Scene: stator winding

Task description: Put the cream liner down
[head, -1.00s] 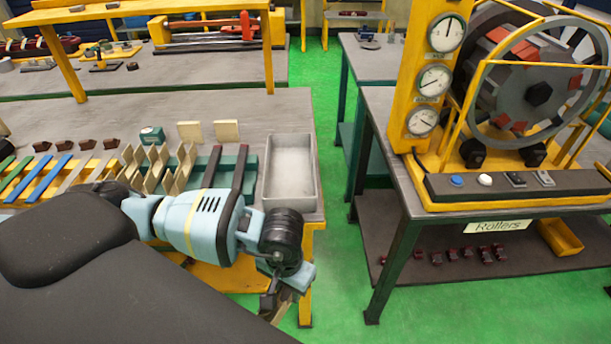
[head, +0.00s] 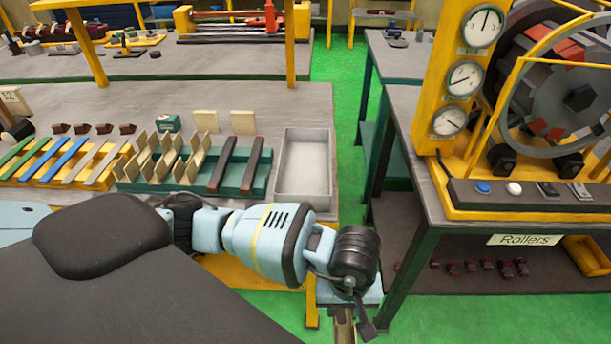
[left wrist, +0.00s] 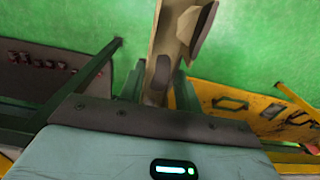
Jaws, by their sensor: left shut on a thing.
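My left gripper (head: 356,322) hangs low off the front right corner of the workbench, over the floor. It is shut on a thin cream liner (left wrist: 174,38), seen in the left wrist view between dark finger pads; only a small part of the liner (head: 344,328) shows at the bottom edge of the head view. Several folded cream liners (head: 168,160) stand in the green rack (head: 255,186) on the bench. Two flat cream pieces (head: 206,121) (head: 243,122) stand behind it. My right gripper is not in view.
A grey open tray (head: 304,192) sits empty at the bench's right end. Coloured strips (head: 62,161) lie on a yellow rack at left. The roller table (head: 430,213) with gauges stands to the right, beyond a narrow green aisle.

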